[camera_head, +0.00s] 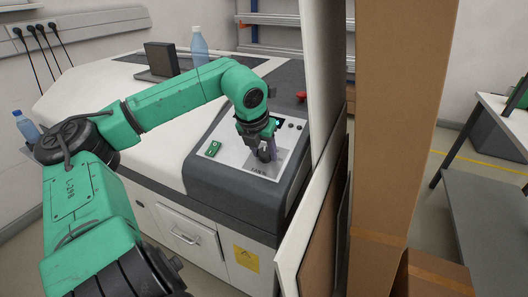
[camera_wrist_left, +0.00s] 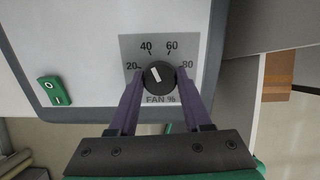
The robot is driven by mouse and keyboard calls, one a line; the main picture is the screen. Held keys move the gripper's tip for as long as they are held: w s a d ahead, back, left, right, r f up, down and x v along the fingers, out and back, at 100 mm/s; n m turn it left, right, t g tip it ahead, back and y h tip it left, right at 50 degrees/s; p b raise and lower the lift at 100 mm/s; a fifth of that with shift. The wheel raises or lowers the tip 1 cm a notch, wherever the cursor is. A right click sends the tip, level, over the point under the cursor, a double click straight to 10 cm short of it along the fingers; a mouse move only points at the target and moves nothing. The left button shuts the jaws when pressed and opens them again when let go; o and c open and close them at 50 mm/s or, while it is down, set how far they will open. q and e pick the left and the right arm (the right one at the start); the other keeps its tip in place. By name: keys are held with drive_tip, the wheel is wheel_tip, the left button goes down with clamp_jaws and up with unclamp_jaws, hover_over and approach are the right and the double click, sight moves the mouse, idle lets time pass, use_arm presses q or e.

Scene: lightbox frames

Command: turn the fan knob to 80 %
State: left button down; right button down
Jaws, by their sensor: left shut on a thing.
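The round black fan knob (camera_wrist_left: 160,77) sits on a grey scale plate (camera_wrist_left: 130,48) marked 20, 40, 60 and 80, with "FAN %" below it. Its white mark points up and slightly left, roughly toward 40. My left gripper (camera_head: 266,153) reaches down to the machine's control panel (camera_head: 232,153). In the left wrist view its two purple fingers stand on either side of the knob, shut on it. In the head view the gripper hides the knob. My right gripper is not in view.
A green switch (camera_head: 213,148) lies left of the knob on the panel. A red part (camera_head: 301,97) is at the machine's back right. Tall cardboard (camera_head: 396,120) and a white board (camera_head: 322,80) stand close on the right. A bottle (camera_head: 199,47) stands behind the arm.

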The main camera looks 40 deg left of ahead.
use_arm(q)
drive_tip(key=shift+m+b, duration=0.5)
drive_tip(key=shift+m, duration=1.7)
drive_tip(key=m, duration=0.4)
drive_tip(key=shift+r+h, duration=0.15)
drive_tip(key=shift+h, duration=0.25)
drive_tip(key=m+p, duration=0.1)
drive_tip(key=m, duration=0.2)
drive_tip(key=m+p, duration=0.1)
drive_tip(key=m, duration=0.2)
drive_tip(key=shift+a+r, duration=0.1)
drive_tip(key=m+p, duration=0.3)
drive_tip(key=m, duration=0.2)
drive_tip(key=shift+w+g, duration=0.1)
drive_tip(key=shift+g, duration=0.2)
drive_tip(key=shift+c, duration=1.7)
unclamp_jaws()
